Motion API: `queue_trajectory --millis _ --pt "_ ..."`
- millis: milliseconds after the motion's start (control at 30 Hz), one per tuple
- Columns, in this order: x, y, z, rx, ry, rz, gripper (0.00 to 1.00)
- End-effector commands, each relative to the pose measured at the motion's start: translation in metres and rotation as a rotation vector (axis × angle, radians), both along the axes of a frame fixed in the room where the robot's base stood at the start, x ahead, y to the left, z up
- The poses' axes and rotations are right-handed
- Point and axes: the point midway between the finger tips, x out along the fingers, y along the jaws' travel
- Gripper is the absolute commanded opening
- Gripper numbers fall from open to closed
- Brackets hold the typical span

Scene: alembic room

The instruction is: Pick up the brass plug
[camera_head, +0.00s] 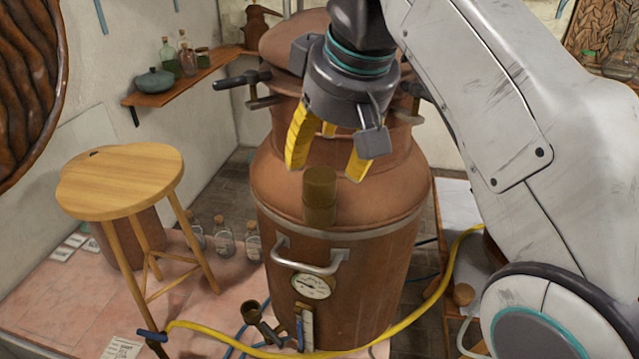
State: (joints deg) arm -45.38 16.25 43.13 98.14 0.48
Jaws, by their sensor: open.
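A short brownish-gold cylinder, which looks like the brass plug (319,184), stands upright on a similar collar (319,214) on the sloping front shoulder of the large copper still (350,260). My gripper (327,158) comes down from above with its yellow fingers spread apart. It appears empty. In the picture the fingertips are just above the plug, one on each side. I cannot tell the exact depth gap between the fingers and the plug. The plug itself is not covered.
A wooden stool (122,180) stands at the left, with several glass bottles (222,240) between it and the still. A metal handle (310,266) and a gauge (311,286) project below the plug. A yellow hose (420,306) crosses the front. A wall shelf (180,84) is behind.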

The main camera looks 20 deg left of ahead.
Motion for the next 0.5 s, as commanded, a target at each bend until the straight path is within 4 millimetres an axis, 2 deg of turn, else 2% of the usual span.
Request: queue_trajectory --millis 333,500 --pt "0.008 0.007 -0.027 -0.002 0.0 0.001 0.59" --pt "0.016 0.011 -0.047 -0.003 -0.001 -0.001 0.59"
